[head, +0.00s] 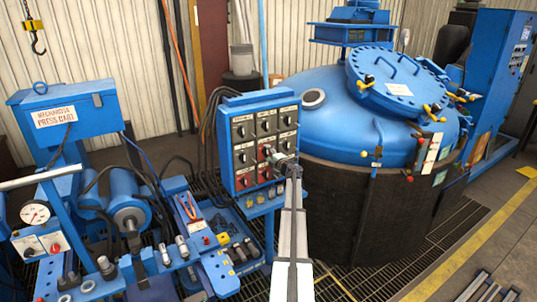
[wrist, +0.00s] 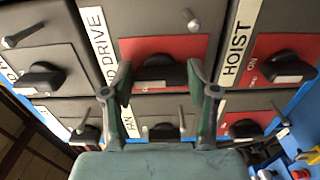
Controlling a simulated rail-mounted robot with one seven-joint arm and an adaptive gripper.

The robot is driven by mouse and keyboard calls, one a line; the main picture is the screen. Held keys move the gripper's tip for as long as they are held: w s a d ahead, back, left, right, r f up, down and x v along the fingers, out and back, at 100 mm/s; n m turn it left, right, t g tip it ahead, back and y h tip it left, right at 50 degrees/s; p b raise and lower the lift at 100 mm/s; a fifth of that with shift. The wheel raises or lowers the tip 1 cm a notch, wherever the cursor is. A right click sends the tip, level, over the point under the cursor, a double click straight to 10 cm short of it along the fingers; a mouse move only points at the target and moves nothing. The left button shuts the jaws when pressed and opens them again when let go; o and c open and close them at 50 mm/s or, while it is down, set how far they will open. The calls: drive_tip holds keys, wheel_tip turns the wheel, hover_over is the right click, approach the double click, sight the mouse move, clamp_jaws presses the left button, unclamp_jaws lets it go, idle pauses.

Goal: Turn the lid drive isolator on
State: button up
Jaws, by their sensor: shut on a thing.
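The blue control panel (head: 229,150) carries rows of grey and red switch plates with black knobs. In the wrist view the lid drive isolator, a black knob (wrist: 160,70) on a red plate (wrist: 190,47), sits beside a white label ending in "D DRIVE" (wrist: 97,45). My gripper (wrist: 160,90) has one finger on either side of this knob and is shut on it. In the head view my gripper (head: 279,158) is at the panel's right side and hides part of the switches. The knob's exact pointer position is hard to read.
The hoist isolator (wrist: 287,70), also on a red plate, is close on the right in the wrist view. Grey-plate knobs (wrist: 40,78) lie left and below. The blue-lidded furnace (head: 335,95) stands right of the panel; a blue press bench (head: 125,220) stands left.

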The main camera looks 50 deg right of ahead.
drive_tip(key=shift+w+r, duration=0.1)
drive_tip(key=shift+r, duration=0.05)
drive_tip(key=o, duration=1.1)
drive_tip(key=shift+o, duration=0.2)
drive_tip(key=v, duration=1.2)
